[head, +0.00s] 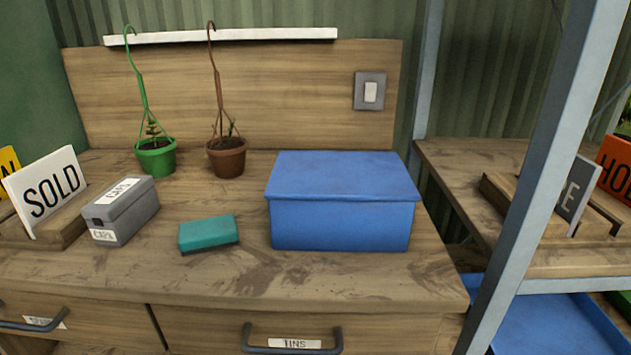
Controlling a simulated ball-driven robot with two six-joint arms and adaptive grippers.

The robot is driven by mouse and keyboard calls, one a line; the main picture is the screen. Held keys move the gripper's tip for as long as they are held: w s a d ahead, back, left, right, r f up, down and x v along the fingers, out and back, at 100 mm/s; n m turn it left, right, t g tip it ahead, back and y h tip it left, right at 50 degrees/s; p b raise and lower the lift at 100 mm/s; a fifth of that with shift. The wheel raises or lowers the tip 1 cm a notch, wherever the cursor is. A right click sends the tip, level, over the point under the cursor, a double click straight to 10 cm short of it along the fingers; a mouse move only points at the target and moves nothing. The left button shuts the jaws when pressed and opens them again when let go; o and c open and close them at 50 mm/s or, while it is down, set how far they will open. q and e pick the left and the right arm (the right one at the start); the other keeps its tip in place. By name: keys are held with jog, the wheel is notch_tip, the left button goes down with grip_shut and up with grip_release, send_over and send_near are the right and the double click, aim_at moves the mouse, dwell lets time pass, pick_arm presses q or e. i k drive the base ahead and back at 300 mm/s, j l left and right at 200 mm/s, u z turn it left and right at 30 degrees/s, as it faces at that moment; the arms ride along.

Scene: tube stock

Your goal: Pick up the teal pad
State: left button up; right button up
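The teal pad (208,232) is a small block with a teal top and a dark underside. It lies flat on the wooden bench top (150,275), near the middle. The grey lidded box is to its left and the blue box to its right, both apart from it. Neither of my grippers shows in the head view.
A grey box labelled CAPS (122,210) and a SOLD sign (45,190) stand left. A blue lidded box (343,225) stands right. A green pot (156,158) and a brown pot (227,157) stand behind. A metal post (540,180) rises at right. The bench front is clear.

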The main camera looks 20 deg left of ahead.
aim_at(221, 231)
jog(key=j+u, duration=0.15)
jog(key=j, duration=1.2)
